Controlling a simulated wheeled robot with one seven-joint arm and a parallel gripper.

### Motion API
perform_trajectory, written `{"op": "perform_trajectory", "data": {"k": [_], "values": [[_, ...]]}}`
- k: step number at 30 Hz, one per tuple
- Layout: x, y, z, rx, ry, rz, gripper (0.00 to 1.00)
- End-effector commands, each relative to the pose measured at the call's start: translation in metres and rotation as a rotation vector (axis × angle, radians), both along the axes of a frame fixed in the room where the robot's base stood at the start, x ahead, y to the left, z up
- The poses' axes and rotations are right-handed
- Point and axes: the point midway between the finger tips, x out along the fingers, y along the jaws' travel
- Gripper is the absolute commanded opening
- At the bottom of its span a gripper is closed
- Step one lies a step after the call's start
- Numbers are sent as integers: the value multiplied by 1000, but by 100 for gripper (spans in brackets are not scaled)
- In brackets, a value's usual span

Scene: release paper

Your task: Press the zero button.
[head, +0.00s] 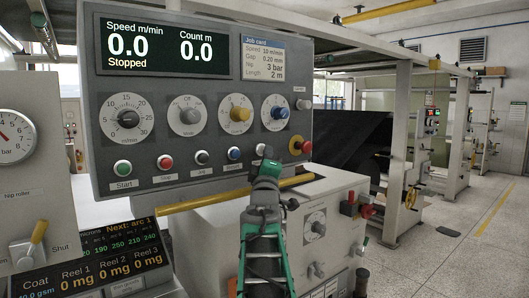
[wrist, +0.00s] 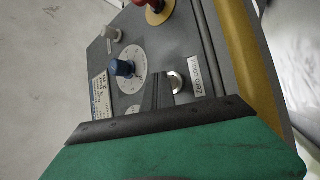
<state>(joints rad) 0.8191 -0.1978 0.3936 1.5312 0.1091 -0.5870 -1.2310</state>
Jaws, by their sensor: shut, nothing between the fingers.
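The zero button is a pale round button in a metal ring (head: 261,149), at the right end of the lower button row on the grey control panel (head: 170,135). In the wrist view the button (wrist: 176,82) sits beside a small label plate that seems to read Zero. My gripper (head: 268,160), green and black, is shut and empty, its tip just below and in front of the button in the head view. In the wrist view the dark fingertip (wrist: 158,90) is right beside the button and overlaps its edge. I cannot tell whether they touch.
A red emergency knob (head: 299,145) on a yellow base is close to the right. A blue button (head: 234,153) is close to the left. A yellow bar (head: 205,199) runs below the panel. The panel display (head: 155,47) reads 0.0, 0.0 and Stopped.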

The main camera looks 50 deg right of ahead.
Motion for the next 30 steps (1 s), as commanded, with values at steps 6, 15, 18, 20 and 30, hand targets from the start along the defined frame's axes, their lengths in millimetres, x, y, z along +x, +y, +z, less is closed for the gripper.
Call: {"op": "perform_trajectory", "data": {"k": [6,15,18,20,30], "values": [[1,0,0,0,-1,1,0],[-10,3,-3,-2,-2,2,0],[-15,4,-2,-1,-1,1,0],[-17,5,-1,-1,-1,1,0],[-21,5,-2,-1,-1,1,0]]}}
